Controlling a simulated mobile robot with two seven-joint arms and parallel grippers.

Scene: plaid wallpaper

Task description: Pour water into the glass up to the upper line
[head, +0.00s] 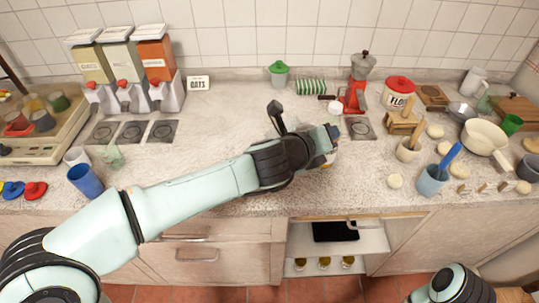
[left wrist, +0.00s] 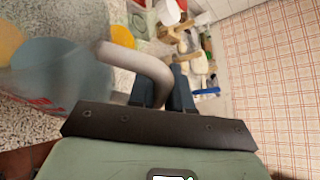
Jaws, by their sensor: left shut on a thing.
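My left gripper (head: 329,142) is over the middle of the counter in the head view, with its wrist in front of most of what it holds. In the left wrist view its dark fingers (left wrist: 164,94) are shut on the curved grey handle (left wrist: 145,62) of a jug. The jug's blurred, bluish see-through body (left wrist: 55,72) fills the left of that view, with red marks low on it. I cannot make out a water level or a glass with lines; the arm covers part of the counter. My right gripper is not in view; only part of my right arm shows at the bottom right.
A blue cup (head: 86,181) and a small green vessel (head: 112,156) stand at the left. The counter's middle back is fairly clear.

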